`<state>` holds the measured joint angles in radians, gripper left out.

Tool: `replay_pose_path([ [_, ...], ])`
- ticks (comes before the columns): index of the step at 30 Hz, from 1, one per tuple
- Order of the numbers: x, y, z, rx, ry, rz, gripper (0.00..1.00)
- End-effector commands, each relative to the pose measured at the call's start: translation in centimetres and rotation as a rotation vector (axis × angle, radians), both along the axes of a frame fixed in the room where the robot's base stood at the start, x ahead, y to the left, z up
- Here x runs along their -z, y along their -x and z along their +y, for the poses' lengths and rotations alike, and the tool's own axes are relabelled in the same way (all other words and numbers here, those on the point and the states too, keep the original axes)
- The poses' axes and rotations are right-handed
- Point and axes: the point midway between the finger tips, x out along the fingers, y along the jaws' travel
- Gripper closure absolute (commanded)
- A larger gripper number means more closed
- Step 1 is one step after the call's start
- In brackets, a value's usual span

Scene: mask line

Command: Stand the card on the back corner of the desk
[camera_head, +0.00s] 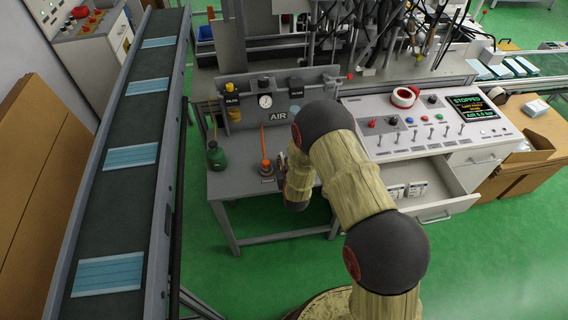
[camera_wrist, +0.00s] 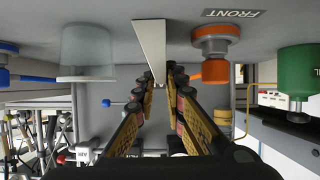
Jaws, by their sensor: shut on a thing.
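My gripper (camera_wrist: 158,78) is shut on a white wedge-shaped piece, which looks like the card (camera_wrist: 149,42). The wrist view appears upside down, with a grey surface along its top. In the head view my gripper is low over the right part of the grey bench (camera_head: 238,183), and my arm largely hides it. I cannot make out the card there. The white control desk (camera_head: 455,150) stands to the right of the bench, with buttons, levers and a lit screen on top. Its front drawer (camera_head: 452,203) is open and holds small white packs.
An orange-handled valve (camera_head: 266,167) and a green bottle (camera_head: 216,156) stand on the bench. The AIR panel (camera_head: 278,103) rises at its back. A roll of red-and-white tape (camera_head: 404,97) lies on the desk. A conveyor (camera_head: 125,190) carrying blue masks runs at left.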

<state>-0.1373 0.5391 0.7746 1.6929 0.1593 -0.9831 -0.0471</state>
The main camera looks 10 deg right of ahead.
Motion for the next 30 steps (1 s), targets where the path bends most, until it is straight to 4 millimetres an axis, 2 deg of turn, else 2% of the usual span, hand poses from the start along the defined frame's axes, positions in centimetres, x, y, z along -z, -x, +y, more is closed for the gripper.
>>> replay_pose_path([
  [7, 0.22, 0.01, -0.01, 0.000, 0.000, 0.000, 1.00],
  [8, 0.25, 0.02, -0.02, 0.000, 0.000, 0.000, 0.88],
  [17, 0.12, 0.02, -0.02, 0.000, 0.000, 0.000, 0.71],
  [29, -0.33, 0.02, -0.01, 0.000, 0.000, 0.000, 0.70],
  [30, -0.47, 0.48, 0.01, 0.000, 0.000, 0.001, 0.70],
])
